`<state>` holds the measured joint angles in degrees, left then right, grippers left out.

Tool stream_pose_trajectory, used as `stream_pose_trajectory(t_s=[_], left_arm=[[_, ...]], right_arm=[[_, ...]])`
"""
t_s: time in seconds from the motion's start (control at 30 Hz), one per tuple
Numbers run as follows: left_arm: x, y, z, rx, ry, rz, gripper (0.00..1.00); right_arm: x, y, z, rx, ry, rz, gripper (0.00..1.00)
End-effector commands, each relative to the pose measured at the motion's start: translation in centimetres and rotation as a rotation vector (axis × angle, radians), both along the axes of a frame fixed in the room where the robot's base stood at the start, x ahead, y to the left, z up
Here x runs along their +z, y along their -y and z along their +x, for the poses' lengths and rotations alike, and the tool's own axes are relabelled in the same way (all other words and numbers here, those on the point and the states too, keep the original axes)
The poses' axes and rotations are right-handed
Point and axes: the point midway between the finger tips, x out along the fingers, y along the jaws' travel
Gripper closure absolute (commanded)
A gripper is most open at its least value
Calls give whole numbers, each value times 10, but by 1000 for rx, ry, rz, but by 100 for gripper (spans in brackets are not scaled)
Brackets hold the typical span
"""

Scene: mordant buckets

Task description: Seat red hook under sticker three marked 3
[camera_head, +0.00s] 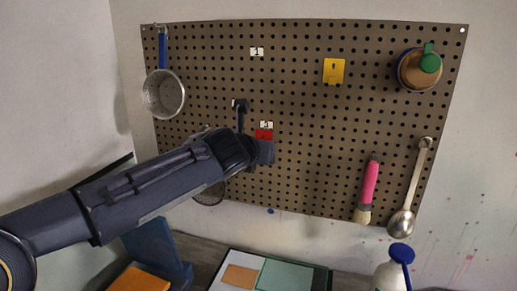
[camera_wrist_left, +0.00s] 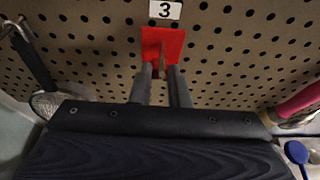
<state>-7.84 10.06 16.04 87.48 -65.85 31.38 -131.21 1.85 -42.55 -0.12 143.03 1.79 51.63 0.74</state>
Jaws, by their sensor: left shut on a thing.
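The brown pegboard (camera_head: 310,110) hangs on the wall, with sticker 3 (camera_head: 267,125) near its lower middle. The red hook (camera_head: 263,134) is at the board just below sticker 3, mostly hidden by my left gripper (camera_head: 265,147) in the head view. In the left wrist view the red hook (camera_wrist_left: 164,45) appears as a red plate directly below sticker 3 (camera_wrist_left: 164,10). My left gripper (camera_wrist_left: 164,72) is shut on the hook's protruding part. I cannot tell whether the plate touches the board. My right gripper is not in view.
Sticker 1 (camera_head: 257,51) and a yellow hook (camera_head: 333,71) are higher on the board. A white bottle (camera_head: 392,274) and a tray (camera_head: 321,277) stand below.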

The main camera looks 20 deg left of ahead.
Motion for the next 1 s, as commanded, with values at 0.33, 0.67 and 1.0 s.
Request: stream_pose_trajectory(t_s=[0.33, 0.67, 1.0], left_arm=[[1, 0, 9, 0, 0, 0, 100], [0, 0, 17, 0, -1, 0, 100], [0, 0, 21, 0, 0, 0, 65]], right_arm=[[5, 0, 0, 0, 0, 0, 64], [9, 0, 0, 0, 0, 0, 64], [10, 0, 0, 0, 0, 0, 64]])
